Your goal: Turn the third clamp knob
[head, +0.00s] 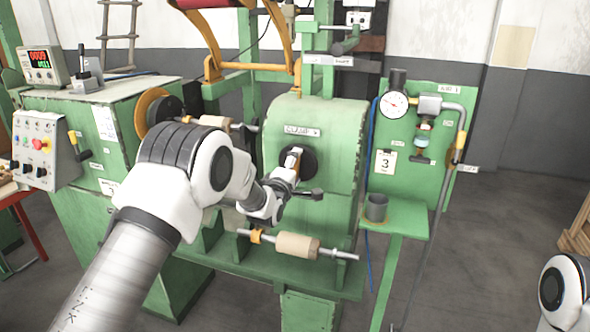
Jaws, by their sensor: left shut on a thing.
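The clamp knob (310,164) is a round black disc on the front of the green clamp housing (340,140), below a small white label that seems to read "CLAMP" with an unclear last character. My left gripper (293,163) reaches it from the lower left and is shut on the knob's middle, covering part of it. A dark lever with a rounded end (317,194) sticks out just below the gripper. My right gripper is out of view; only part of my right arm shows at the lower right.
A wooden roller on a metal rod (297,245) lies below the housing, with another roller (213,122) behind my left arm. A green panel with a gauge (394,104) and a shelf with a grey cup (376,207) stand right. A control box (40,147) is left. Open floor lies right.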

